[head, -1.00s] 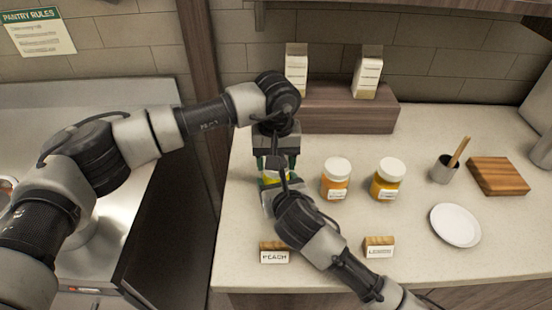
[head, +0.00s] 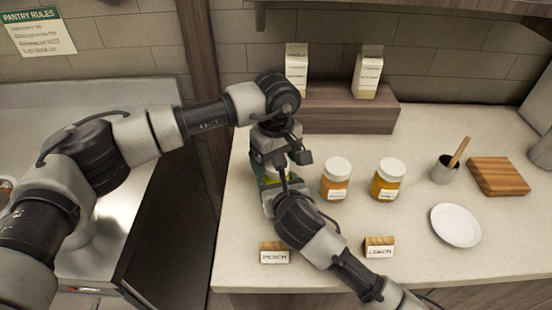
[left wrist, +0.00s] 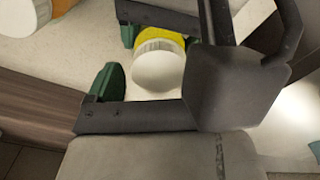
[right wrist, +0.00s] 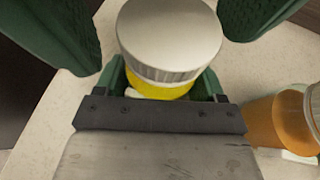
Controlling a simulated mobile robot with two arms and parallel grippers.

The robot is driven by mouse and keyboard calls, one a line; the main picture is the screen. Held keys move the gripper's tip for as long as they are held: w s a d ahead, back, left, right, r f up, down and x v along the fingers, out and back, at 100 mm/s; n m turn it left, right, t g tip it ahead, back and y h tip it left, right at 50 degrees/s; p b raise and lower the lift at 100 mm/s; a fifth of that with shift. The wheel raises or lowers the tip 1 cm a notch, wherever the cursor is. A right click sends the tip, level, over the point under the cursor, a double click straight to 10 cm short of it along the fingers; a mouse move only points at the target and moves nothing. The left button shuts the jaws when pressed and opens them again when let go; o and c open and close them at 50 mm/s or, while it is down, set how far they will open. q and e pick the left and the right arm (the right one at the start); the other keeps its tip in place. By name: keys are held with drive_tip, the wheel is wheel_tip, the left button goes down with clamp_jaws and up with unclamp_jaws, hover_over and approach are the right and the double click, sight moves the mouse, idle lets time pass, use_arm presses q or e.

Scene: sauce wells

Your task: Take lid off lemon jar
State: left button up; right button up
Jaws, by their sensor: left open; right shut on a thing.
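The lemon jar (right wrist: 155,90) is yellow with a ribbed white lid (right wrist: 170,38), which sits on it. It stands upright between my two grippers, and in the head view they mostly hide it. My right gripper (right wrist: 163,88) is shut on the jar's body, with a green finger on each side. My left gripper (head: 280,162) is open above the jar, its fingers spread wide on either side of the lid, apart from it. In the left wrist view the lid (left wrist: 158,70) also shows, with one green finger (left wrist: 108,82) beside it.
An orange jar (head: 335,184) and an amber jar (head: 384,188), both white-lidded, stand to the right. Peach (head: 274,257) and lemon (head: 379,252) label cards lie in front. A plate (head: 455,226), a cup (head: 444,170) and a board (head: 498,176) are farther right.

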use_arm(q)
drive_tip(key=shift+r, duration=0.1)
wheel_tip(320, 180, up, 4)
drive_tip(key=shift+r, duration=0.2)
drive_tip(key=shift+c, duration=0.3)
wheel_tip(320, 180, up, 3)
drive_tip(key=shift+r+m, duration=0.1)
drive_tip(key=shift+m, duration=1)
drive_tip(key=shift+f, duration=3.95)
drive_tip(key=shift+c, duration=0.2)
drive_tip(key=c, duration=0.9)
drive_tip(key=shift+n, duration=1.7)
